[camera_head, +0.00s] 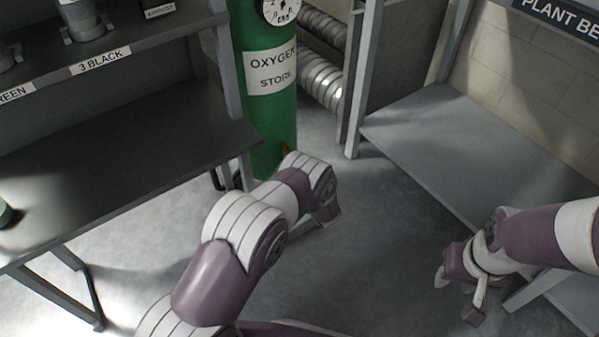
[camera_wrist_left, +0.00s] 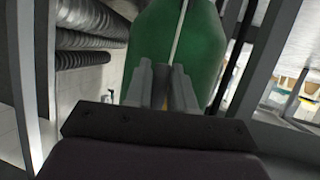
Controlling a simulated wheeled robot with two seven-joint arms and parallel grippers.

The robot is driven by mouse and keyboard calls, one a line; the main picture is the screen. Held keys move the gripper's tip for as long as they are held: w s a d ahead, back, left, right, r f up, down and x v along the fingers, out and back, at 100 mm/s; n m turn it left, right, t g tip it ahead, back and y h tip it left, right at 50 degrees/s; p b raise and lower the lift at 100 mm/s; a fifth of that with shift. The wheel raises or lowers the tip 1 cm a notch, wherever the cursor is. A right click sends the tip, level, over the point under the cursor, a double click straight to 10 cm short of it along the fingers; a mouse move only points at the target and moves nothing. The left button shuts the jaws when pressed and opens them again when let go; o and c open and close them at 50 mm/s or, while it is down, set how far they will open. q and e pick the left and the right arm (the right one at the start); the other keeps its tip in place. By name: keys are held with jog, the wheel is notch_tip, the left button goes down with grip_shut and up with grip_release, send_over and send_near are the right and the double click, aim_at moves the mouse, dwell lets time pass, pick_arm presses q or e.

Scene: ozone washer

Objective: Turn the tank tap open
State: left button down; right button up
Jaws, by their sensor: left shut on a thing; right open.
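The green tank (camera_head: 266,120), labelled "OXYGEN STORE" with a round gauge on it, stands upright at the upper middle of the head view. A small brass-coloured bit of the tank tap (camera_head: 287,151) shows low on its front, just past my left arm. In the left wrist view the tank (camera_wrist_left: 187,45) fills the middle. My left gripper (camera_wrist_left: 163,78) is against it there, shut on the tap, whose brass colour shows between the fingers; the rest is covered. My left fingers are hidden in the head view. My right gripper (camera_head: 457,298) is open and empty, at the lower right.
A dark bench (camera_head: 130,135) with a labelled shelf above stands left of the tank. A grey bench (camera_head: 470,150) stands at right, close to my right arm. Ribbed ducts (camera_head: 320,78) run behind the tank. The floor between the benches is clear.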

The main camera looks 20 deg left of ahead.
pick_arm(q)
jog(key=shift+s+a+f+m, duration=0.1)
jog(key=shift+s+m, duration=0.15)
jog(key=shift+m, duration=0.05)
dwell(0.4)
jog(key=c, duration=1)
grip_release()
jog(key=shift+c, duration=0.2)
jog(key=shift+s+d+r+p, duration=0.2)
jog(key=shift+r+p, duration=0.1)
jog(key=shift+p, duration=0.1)
jog(key=p+v, duration=0.5)
jog(key=v, duration=0.7)
jog(key=shift+p, duration=0.4)
jog(key=shift+w+d, duration=0.15)
jog(key=shift+w, duration=0.05)
